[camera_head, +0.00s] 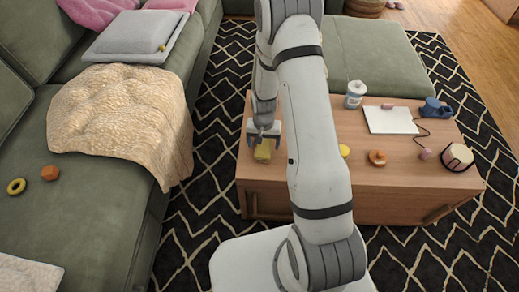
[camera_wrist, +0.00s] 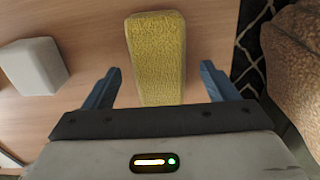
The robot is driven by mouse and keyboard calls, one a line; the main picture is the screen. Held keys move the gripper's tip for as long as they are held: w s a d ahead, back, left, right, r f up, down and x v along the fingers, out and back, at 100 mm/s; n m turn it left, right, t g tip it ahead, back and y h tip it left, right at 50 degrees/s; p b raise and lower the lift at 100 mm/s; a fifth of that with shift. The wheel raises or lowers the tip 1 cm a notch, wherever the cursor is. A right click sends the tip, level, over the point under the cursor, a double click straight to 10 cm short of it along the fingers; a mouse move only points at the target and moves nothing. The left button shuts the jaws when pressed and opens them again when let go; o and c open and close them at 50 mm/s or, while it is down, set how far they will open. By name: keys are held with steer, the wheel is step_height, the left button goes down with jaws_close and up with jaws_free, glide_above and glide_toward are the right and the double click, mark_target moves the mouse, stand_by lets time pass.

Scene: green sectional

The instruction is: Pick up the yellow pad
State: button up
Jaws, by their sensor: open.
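The yellow pad (camera_wrist: 157,55) is a fuzzy, rectangular block lying on the wooden table (camera_wrist: 95,22). In the wrist view it stretches from the top edge down to between my fingers. My gripper (camera_wrist: 162,88) is open, with one blue-grey finger on each side of the pad and a visible gap on both sides. Whether the fingertips are level with the pad or above it, I cannot tell. In the head view, my gripper (camera_head: 264,136) is over the left end of the table, and the pad (camera_head: 263,151) shows just below it.
A pale block (camera_wrist: 33,66) lies left of the pad in the wrist view. The table also holds a white cup (camera_head: 355,94), a white sheet (camera_head: 390,120), a blue object (camera_head: 435,108) and an orange ring-like object (camera_head: 377,158). A green sofa (camera_head: 100,225) with a beige blanket (camera_head: 120,115) stands left.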

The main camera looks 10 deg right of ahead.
steer(key=shift+f, duration=0.9)
steer(key=shift+r, duration=0.1)
steer(key=c, duration=1.1)
